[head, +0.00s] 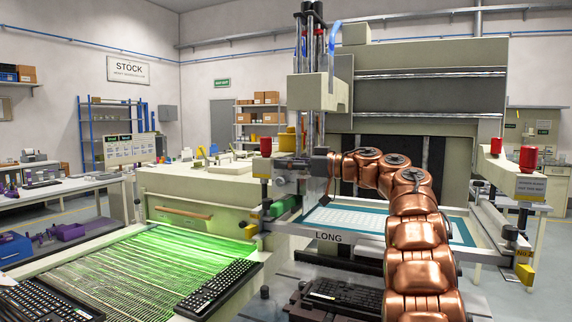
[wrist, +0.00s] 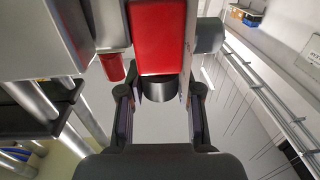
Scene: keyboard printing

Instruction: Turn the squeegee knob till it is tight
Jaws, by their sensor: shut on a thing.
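In the wrist view a dark round knob (wrist: 160,88) sits just below a red block (wrist: 158,38). My gripper (wrist: 163,95) has one finger on each side of this knob and is shut on it. The knob's far side is hidden. In the head view my gripper (head: 319,164) is at the left end of my copper arm, beside the grey fittings under the printing machine's upright column (head: 311,92). The knob cannot be made out there.
A printing bed (head: 345,220) with a teal border lies below my gripper. A green-lit table (head: 150,262) and a black keyboard (head: 220,286) are at the lower left. Red knobs (head: 527,157) stand at the machine's right. In the wrist view a smaller red part (wrist: 112,67) is close to the left finger.

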